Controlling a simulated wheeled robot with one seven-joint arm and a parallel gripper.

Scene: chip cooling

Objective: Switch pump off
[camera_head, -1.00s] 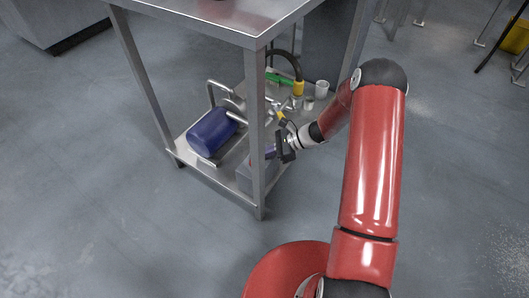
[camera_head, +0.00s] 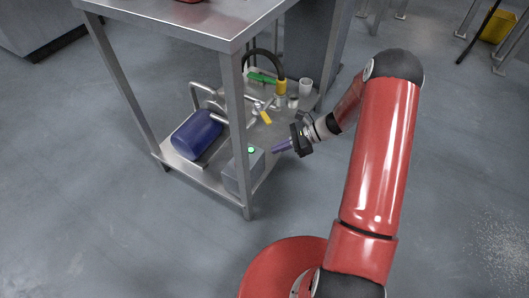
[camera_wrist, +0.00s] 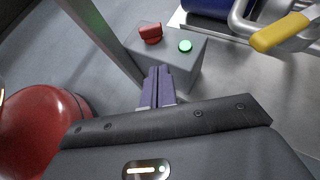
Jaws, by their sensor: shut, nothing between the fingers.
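A grey control box (camera_head: 243,170) stands on the lower shelf by the front table leg. In the wrist view the box (camera_wrist: 185,65) carries a red rotary switch (camera_wrist: 151,33) and a lit green lamp (camera_wrist: 185,46). The green lamp (camera_head: 251,149) also glows in the head view. The red switch is hidden or too small to tell there. My gripper (camera_head: 274,149) is shut and empty, its purple fingers beside the box on the right. In the wrist view my gripper's fingertips (camera_wrist: 158,70) point at the box, below the switch and lamp. The blue pump (camera_head: 196,134) lies behind the box.
Pipes, a yellow valve handle (camera_head: 266,117), a black hose (camera_head: 266,53) and a white cup (camera_head: 305,87) crowd the lower shelf. The steel table top (camera_head: 215,18) hangs above, with a front leg (camera_head: 237,115) close to the box.

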